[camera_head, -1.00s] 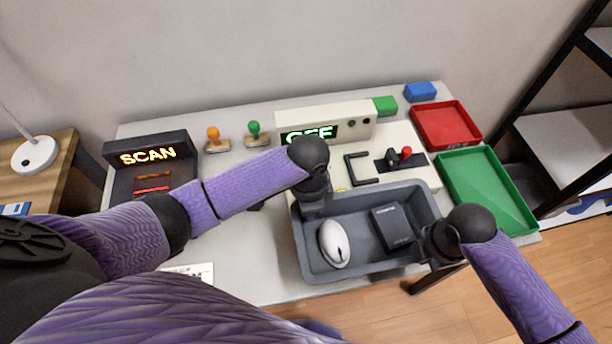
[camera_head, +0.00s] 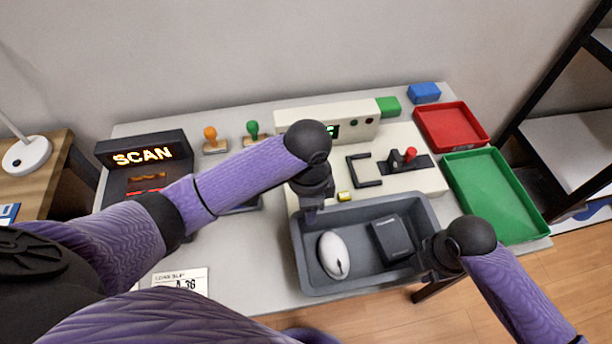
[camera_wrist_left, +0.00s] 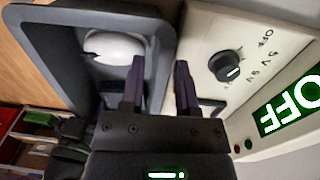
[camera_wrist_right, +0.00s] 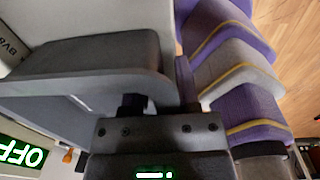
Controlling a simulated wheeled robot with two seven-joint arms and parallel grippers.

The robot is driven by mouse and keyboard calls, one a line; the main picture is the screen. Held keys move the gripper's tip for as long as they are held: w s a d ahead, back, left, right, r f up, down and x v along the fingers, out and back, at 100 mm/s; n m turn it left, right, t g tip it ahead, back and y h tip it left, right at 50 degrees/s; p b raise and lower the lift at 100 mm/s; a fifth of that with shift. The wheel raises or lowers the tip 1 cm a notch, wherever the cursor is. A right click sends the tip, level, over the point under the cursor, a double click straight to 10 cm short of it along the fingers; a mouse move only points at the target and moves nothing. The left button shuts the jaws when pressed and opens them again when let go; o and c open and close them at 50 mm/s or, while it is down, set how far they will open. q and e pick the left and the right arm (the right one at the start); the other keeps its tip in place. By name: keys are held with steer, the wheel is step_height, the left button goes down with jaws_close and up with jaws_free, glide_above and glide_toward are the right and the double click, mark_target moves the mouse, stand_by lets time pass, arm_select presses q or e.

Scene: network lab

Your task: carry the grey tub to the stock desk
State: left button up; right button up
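The grey tub (camera_head: 300,262) stands at the front of the table, its near side at or over the edge. It holds a white mouse (camera_head: 334,254) and a dark box (camera_head: 392,239). My right gripper (camera_head: 428,258) is at the tub's right end. In the right wrist view its fingers (camera_wrist_right: 163,98) are apart, with the tub's rim (camera_wrist_right: 150,62) between them; contact is unclear.
A cream panel (camera_head: 405,182) with a display and red-knobbed lever stands behind the tub. Red (camera_head: 450,127) and green (camera_head: 495,195) trays lie to the right, before a dark shelf rack (camera_head: 562,120). A SCAN unit (camera_head: 145,157) and slip (camera_head: 180,280) are left.

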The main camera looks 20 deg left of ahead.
steer(key=shift+r, duration=0.1)
arm_select(q)
step_height(320, 180, up, 2)
steer(key=shift+r, duration=0.2)
arm_select(e)
step_height(320, 180, up, 12)
steer(key=shift+s+d, duration=0.2)
steer(key=shift+s, duration=0.1)
